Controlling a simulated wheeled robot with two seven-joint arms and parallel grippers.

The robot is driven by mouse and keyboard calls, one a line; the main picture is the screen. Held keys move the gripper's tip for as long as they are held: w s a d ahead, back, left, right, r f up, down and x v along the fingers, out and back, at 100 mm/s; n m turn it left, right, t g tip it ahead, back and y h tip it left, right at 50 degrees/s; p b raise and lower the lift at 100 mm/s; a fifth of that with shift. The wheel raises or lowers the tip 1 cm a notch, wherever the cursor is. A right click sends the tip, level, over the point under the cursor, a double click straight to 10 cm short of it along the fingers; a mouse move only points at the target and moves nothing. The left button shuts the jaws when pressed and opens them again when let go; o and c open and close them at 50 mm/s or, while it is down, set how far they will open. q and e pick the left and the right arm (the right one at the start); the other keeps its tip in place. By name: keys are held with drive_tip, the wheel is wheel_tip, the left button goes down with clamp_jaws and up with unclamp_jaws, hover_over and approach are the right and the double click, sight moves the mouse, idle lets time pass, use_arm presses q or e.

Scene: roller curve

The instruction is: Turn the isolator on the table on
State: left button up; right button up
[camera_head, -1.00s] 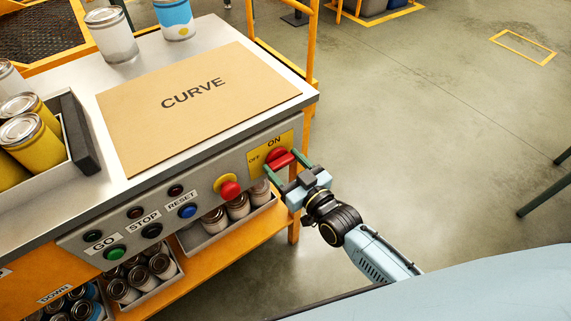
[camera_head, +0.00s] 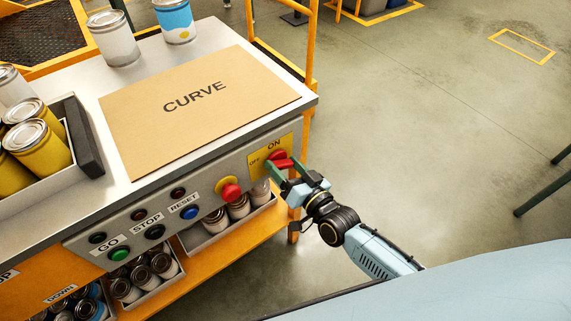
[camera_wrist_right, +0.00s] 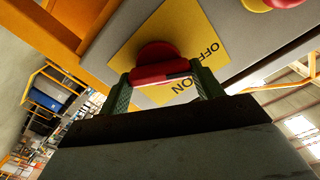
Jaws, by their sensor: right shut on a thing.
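The isolator is a red rotary handle (camera_head: 282,162) on a yellow plate (camera_head: 256,167) marked OFF and ON, on the front panel of the table (camera_head: 136,189). My right gripper (camera_head: 282,170) is at the isolator, with its green fingers on either side of the handle. In the right wrist view, the fingers (camera_wrist_right: 160,85) are shut on the red handle (camera_wrist_right: 152,72), and the OFF and ON lettering shows around it. My left gripper is not in view.
A red emergency button (camera_head: 231,191) sits left of the isolator, with green GO (camera_head: 119,255) and blue RESET (camera_head: 190,212) buttons farther left. A CURVE board (camera_head: 195,105) and cans (camera_head: 113,40) are on the tabletop. Open floor lies to the right.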

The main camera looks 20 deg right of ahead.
drive_tip(key=m, duration=0.4)
drive_tip(key=shift+d+f+m, duration=0.1)
drive_tip(key=shift+m, duration=0.2)
drive_tip(key=m, duration=0.2)
drive_tip(key=shift+m, duration=0.4)
drive_tip(key=shift+f+m+b, duration=0.1)
drive_tip(key=shift+m+b, duration=0.25)
drive_tip(key=shift+m, duration=0.85)
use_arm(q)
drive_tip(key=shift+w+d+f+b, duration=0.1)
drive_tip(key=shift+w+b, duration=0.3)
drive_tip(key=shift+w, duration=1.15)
use_arm(e)
drive_tip(key=shift+m, duration=1.2)
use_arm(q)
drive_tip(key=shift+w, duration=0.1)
use_arm(e)
drive_tip(key=o, duration=1)
